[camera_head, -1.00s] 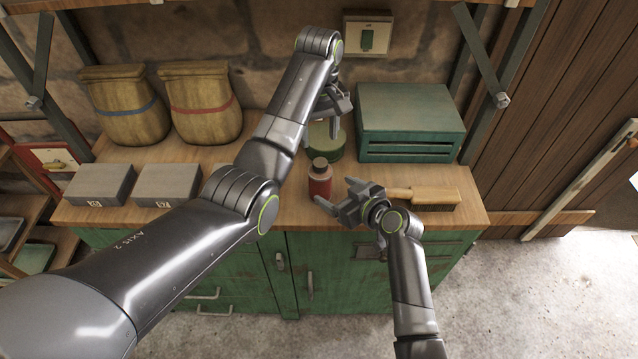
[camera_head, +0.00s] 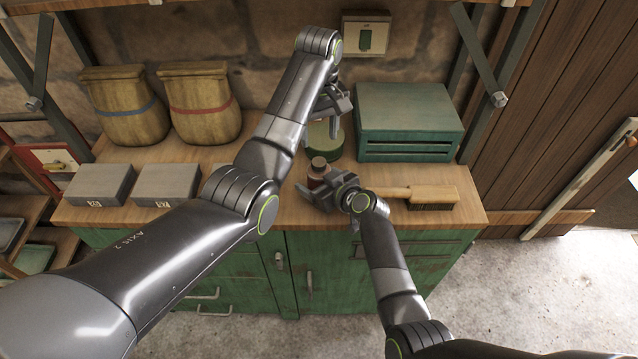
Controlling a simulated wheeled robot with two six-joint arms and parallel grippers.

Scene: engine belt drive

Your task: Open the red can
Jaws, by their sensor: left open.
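The red can (camera_head: 317,172), a small dark red bottle shape with a brown cap, stands upright on the wooden bench top near its front edge. My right gripper (camera_head: 315,190) is at the can, with its fingers around the lower part. The fingers and palm hide much of the can, and I cannot tell whether they press on it. My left gripper (camera_head: 336,117) is open above and behind the can, over a round green tin (camera_head: 325,141).
A green slatted box (camera_head: 408,120) stands behind on the right. A wooden brush (camera_head: 425,196) lies right of the can. The bench's front edge is close below the can.

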